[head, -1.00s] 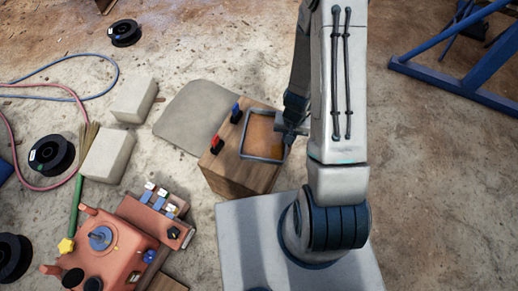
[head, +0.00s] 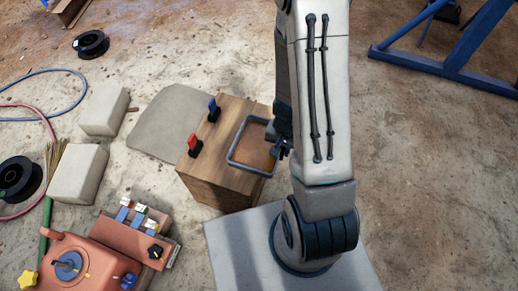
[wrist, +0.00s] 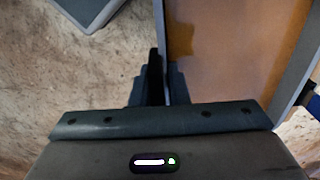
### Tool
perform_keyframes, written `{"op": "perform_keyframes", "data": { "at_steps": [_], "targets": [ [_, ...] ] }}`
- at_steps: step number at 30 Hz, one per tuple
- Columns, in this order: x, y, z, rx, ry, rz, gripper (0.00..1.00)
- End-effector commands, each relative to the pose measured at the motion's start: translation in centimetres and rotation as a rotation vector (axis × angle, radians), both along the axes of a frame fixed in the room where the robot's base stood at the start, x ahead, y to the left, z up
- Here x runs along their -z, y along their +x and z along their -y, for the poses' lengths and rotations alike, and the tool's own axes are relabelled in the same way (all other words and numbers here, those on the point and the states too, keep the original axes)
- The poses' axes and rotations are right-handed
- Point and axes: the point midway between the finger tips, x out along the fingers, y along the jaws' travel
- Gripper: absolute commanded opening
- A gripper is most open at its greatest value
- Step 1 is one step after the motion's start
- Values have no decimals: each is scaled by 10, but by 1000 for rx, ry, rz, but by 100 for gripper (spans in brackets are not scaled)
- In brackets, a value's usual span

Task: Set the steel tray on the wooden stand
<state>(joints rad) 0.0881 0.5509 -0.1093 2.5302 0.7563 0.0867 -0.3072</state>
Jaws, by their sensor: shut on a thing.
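The steel tray (head: 258,152) has a thin grey rim and a rusty orange-brown floor. In the head view it overlaps the right part of the wooden stand's top; I cannot tell whether it touches. The wooden stand (head: 215,180) is a brown block standing on the ground beside my base. My gripper (head: 281,143) is at the tray's right side and shut on its rim, partly hidden by my arm. In the wrist view, the fingers (wrist: 163,85) close around the tray's edge, with the tray floor (wrist: 225,50) to their right.
A red clip (head: 194,146) and a blue clip (head: 213,110) stand on the left of the stand's top. A grey mat (head: 170,120) lies behind the stand. A red control machine (head: 105,250) and pale blocks (head: 78,174) are at left. A blue metal frame (head: 440,68) is at upper right.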

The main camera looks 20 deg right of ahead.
Motion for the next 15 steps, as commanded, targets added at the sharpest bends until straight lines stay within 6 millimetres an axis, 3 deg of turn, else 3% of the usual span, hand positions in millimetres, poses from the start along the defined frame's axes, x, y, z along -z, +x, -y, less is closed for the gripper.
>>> {"op": "perform_keyframes", "data": {
  "at_steps": [9,15],
  "targets": [
    [38,55,-34,-6,1,1,0],
    [54,79,-48,-3,0,1,0]
  ]
}}
